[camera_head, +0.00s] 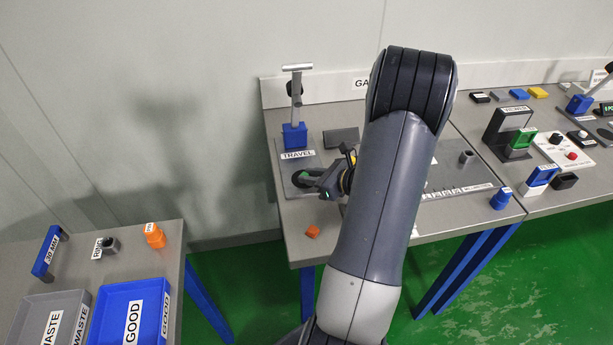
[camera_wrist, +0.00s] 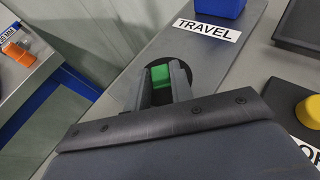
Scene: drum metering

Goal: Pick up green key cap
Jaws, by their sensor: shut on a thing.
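The green key cap (camera_wrist: 160,75) shows between my gripper's two fingers in the wrist view, over a round dark recess (camera_wrist: 197,72) in the grey plate. My gripper (camera_wrist: 164,84) is shut on the cap. In the head view my gripper (camera_head: 312,184) reaches down at the left part of the bench, just below the TRAVEL label (camera_head: 298,155). A small bit of green shows there by the dark ring. Whether the cap is still seated or lifted cannot be told.
A blue block with a lever (camera_head: 294,135) stands behind the TRAVEL label. An orange piece (camera_head: 312,232) lies near the bench's front edge. A lower table at left holds a blue GOOD tray (camera_head: 113,292) and a grey WASTE tray (camera_head: 72,299). A gap separates the tables.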

